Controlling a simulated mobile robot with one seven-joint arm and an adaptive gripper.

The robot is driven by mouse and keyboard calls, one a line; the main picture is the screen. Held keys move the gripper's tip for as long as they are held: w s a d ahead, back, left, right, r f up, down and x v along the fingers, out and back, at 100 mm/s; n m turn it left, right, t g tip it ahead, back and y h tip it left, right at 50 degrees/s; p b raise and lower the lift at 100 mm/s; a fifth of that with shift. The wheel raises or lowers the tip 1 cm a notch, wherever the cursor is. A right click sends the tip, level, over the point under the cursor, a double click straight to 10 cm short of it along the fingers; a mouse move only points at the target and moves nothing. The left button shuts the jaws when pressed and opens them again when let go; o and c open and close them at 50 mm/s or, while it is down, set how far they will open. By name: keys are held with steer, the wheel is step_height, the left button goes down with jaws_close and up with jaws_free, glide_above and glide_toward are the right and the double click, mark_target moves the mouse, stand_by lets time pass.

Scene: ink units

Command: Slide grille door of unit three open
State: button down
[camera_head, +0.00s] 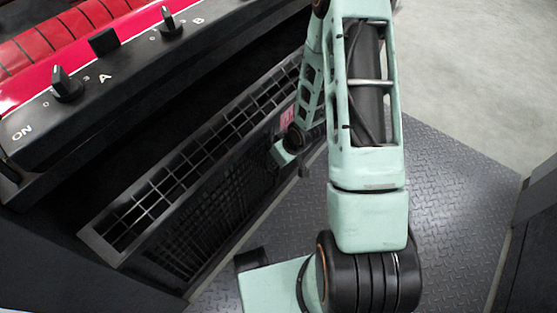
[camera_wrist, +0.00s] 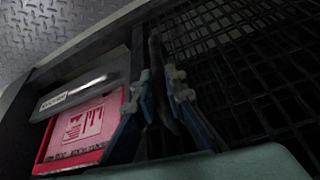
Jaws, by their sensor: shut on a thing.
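The black grille door (camera_wrist: 245,60) fills the right of the wrist view, a dark wire mesh. In the head view, the grille front (camera_head: 215,215) runs diagonally below the control panel. My gripper (camera_wrist: 162,85) is shut on a dark upright bar (camera_wrist: 156,60) at the grille's edge. In the head view my wrist end (camera_head: 290,148) is against the front of the grille unit, partly behind my arm; the fingers are not clear there. I cannot read a unit number.
A red and white label (camera_wrist: 80,130) lies left of the fingers, below a grey plate (camera_wrist: 75,95). A black panel with knobs (camera_head: 66,85) and a red top overhangs the grille unit. Patterned metal floor (camera_head: 450,210) is clear at the right.

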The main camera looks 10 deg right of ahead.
stand_by(0.3)
steer(key=c, duration=2)
jaws_free()
steer(key=shift+o, duration=0.2)
steer(key=v, duration=1.2)
